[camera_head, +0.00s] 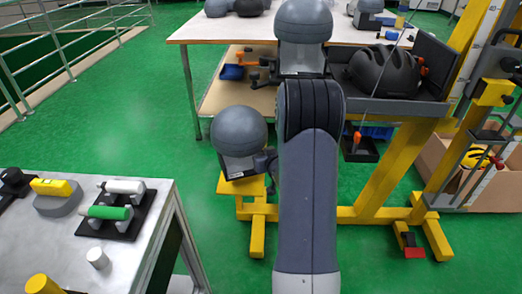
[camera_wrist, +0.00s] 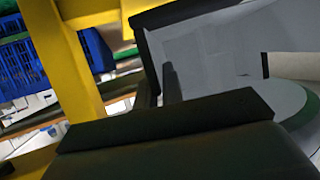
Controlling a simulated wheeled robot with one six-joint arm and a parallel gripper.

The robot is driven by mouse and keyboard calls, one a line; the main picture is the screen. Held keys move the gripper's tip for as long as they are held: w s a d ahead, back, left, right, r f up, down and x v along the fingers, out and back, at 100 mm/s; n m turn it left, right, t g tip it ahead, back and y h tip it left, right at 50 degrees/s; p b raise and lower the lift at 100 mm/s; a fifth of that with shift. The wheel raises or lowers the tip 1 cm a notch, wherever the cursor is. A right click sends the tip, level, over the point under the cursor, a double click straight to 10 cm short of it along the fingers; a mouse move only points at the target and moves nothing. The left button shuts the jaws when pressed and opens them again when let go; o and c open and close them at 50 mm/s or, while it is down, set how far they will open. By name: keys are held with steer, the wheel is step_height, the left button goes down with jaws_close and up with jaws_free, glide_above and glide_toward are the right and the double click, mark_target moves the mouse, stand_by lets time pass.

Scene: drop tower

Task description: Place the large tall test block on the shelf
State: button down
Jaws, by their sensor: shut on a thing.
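The large tall test block (camera_head: 238,131), a grey dome on a squared base with a pale label, is in the head view just left of my arm. My gripper (camera_head: 266,162) is mostly hidden behind my arm and is shut on the block at its right side. In the wrist view, a dark part of my gripper fills the bottom, and a large grey surface with a dark edge is close at the upper right; I cannot tell which part of what it is. The shelf (camera_head: 214,101) is the wooden board under the white table at the back.
A similar domed block (camera_head: 303,22) stands behind my arm. A yellow frame (camera_head: 382,165) with a black helmet (camera_head: 384,70) is at the right. A bench (camera_head: 60,225) with tools is at the lower left. A cardboard box (camera_head: 495,190) is far right. Green floor is clear at left.

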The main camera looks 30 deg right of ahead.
steer(key=shift+w+f+b, duration=0.1)
steer(key=shift+f+b, duration=0.6)
steer(key=shift+f, duration=1.65)
steer(key=shift+f, duration=0.15)
steer(key=c, duration=2)
jaws_free()
steer(key=shift+f, duration=0.1)
steer(key=o, duration=0.5)
steer(key=shift+c, duration=0.2)
steer(key=shift+s+r, duration=0.25)
steer(key=p+v, duration=0.2)
steer(key=v, duration=0.9)
steer(key=shift+s+a, duration=0.15)
steer(key=shift+s, duration=0.15)
